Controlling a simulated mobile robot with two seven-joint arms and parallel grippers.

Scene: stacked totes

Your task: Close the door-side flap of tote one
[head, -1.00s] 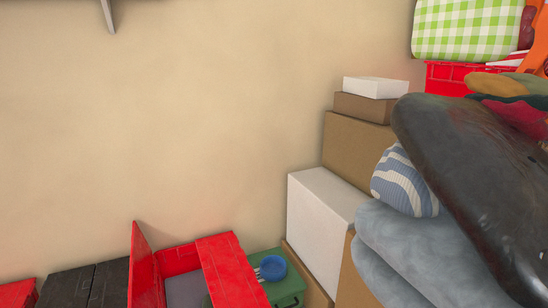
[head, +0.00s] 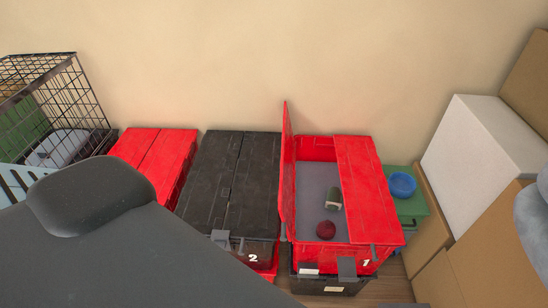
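Tote one (head: 309,256) is a red crate marked 1, stacked on a black tote (head: 327,286). Its left flap (head: 287,172) stands upright, roughly vertical, along the left rim. Its right flap (head: 368,188) lies flat over the right part of the opening. No door is in view, so I cannot tell from the picture which flap is door-side. Inside on the grey bottom (head: 311,191) lie a dark red ball (head: 326,229) and a small green and white item (head: 334,199). Neither of my grippers shows.
Black tote two (head: 233,180), lid shut, stands close to the left of tote one. A red tote (head: 155,155) and a wire cage (head: 48,100) are further left. A green box (head: 409,210) with a blue bowl (head: 402,184) and boxes (head: 482,142) stand right. My dark grey part covers the lower left.

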